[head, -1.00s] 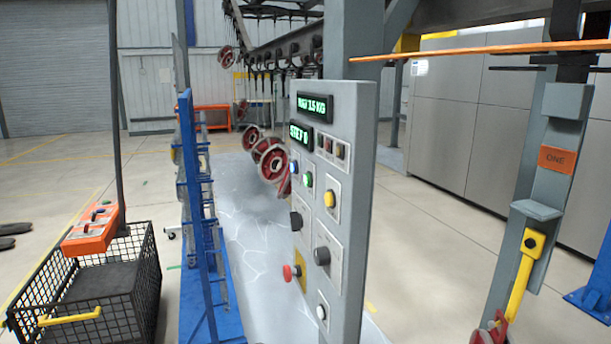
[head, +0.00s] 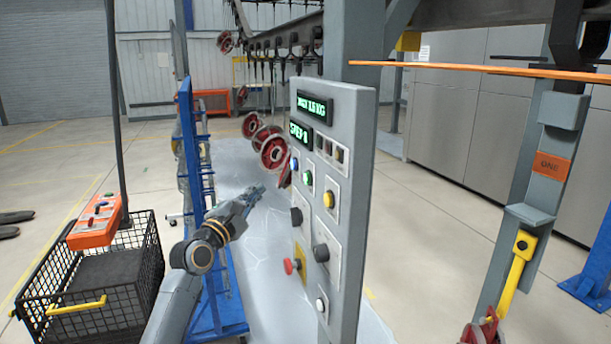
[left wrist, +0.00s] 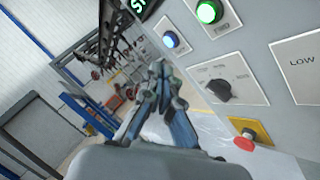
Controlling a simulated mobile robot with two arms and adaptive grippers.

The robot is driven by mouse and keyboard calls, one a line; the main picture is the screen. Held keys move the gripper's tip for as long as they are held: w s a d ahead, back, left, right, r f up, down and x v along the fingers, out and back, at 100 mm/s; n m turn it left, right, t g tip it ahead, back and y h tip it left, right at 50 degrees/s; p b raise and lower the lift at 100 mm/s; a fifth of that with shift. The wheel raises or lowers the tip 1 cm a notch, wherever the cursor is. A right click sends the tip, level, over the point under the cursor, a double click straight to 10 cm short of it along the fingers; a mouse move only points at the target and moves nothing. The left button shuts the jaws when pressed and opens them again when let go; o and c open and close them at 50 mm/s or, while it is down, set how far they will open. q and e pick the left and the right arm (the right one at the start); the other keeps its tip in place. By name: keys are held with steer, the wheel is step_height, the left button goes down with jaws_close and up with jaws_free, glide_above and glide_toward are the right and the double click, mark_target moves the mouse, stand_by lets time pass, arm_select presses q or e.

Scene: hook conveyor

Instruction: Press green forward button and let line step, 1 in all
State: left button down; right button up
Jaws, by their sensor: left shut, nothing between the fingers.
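The grey control panel (head: 345,150) stands upright in the middle of the head view. Its green forward button (head: 308,178) sits below the green step display (head: 300,133); in the left wrist view the green button (left wrist: 207,12) is lit, with "FWD" lettering under it. A blue button (left wrist: 170,40) is beside it. My left gripper (head: 258,190) is shut and empty, in front of the panel's left side and apart from it. In the left wrist view its fingertips (left wrist: 160,70) are below and left of the green button. My right gripper is not in view.
A red mushroom button (head: 288,266), a black knob (head: 296,216) and a yellow button (head: 329,199) are on the panel. Red wheels (head: 274,152) hang from the conveyor behind it. A blue frame (head: 196,200) and a black wire basket (head: 95,290) stand left.

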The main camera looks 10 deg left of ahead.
mark_target(307, 178)
arm_select(q)
steer(key=shift+s+r, duration=0.1)
steer(key=shift+r, duration=0.6)
steer(key=w+d, duration=0.5)
steer(key=d, duration=0.2)
steer(key=shift+d+p, duration=0.2)
steer(key=shift+p, duration=0.25)
steer(key=shift+d, duration=0.1)
stand_by(1.0)
steer(key=shift+w+d, duration=0.2)
steer(key=shift+d, duration=0.05)
